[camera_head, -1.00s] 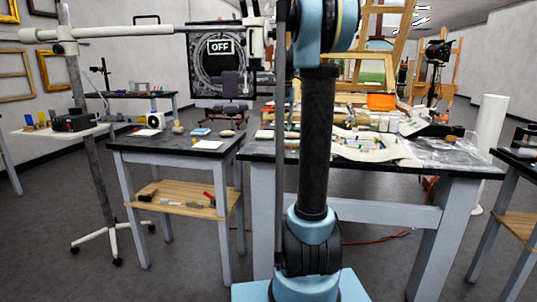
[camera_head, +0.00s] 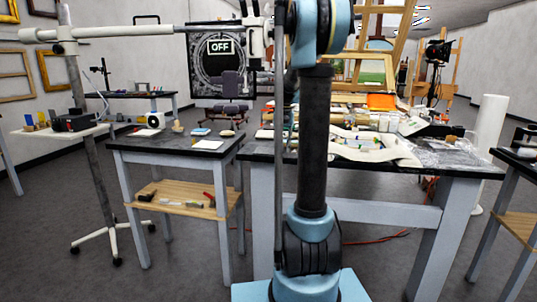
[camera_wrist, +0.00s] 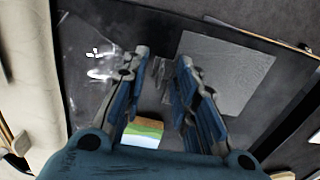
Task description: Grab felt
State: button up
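My gripper (camera_wrist: 162,60) shows in the wrist view, with its two blue-grey fingers apart and nothing held between them. It is over a dark worktop (camera_wrist: 150,25). A flat grey square sheet (camera_wrist: 228,72) that may be the felt lies on this top, right of the right fingertip. I cannot tell its material for sure. Small dark grey pieces (camera_wrist: 160,70) show between the fingertips. A small block with brown, green and white faces (camera_wrist: 143,132) shows between the fingers, nearer the palm. In the head view my arm hides the gripper, and I cannot make out the felt.
A cream cloth or roll (camera_wrist: 25,75) lies along the left of the wrist view. In the head view the large workbench (camera_head: 465,168) is crowded with tools and an orange box (camera_head: 381,102). A smaller table (camera_head: 170,142) stands left, beside a white stand (camera_head: 92,165).

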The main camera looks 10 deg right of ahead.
grip_shut()
jog(key=shift+r, duration=0.1)
